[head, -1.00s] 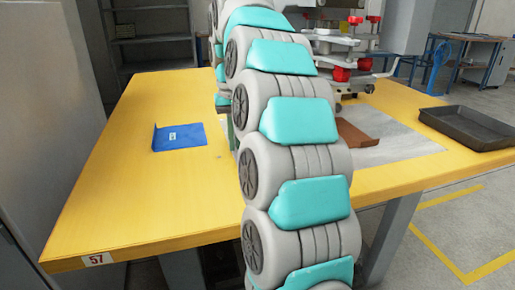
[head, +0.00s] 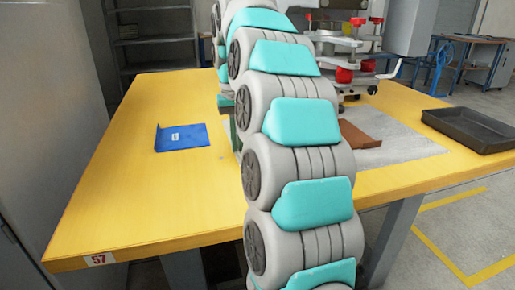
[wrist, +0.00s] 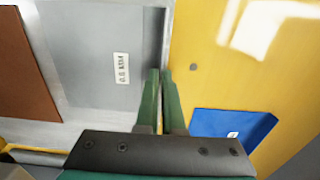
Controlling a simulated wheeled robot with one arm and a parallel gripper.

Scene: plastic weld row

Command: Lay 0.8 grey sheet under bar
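The grey sheet (wrist: 95,60) carries a small white label that seems to read 0.8 and has an upturned lip along its right edge in the wrist view. My gripper (wrist: 160,73) has two green fingers close together at that lip, one on each side, and looks shut on it. In the head view my own arm hides the grey sheet and most of the gripper. The bar cannot be made out for certain; a machine with red knobs (head: 345,75) stands at the back of the table, partly behind my arm.
A blue sheet (head: 183,138) with an upturned edge lies left on the yellow table (head: 130,195). A brown sheet (head: 360,136) lies on a light grey plate (head: 410,146) right of my arm. A black tray (head: 470,127) sits at the right edge. The front left table is clear.

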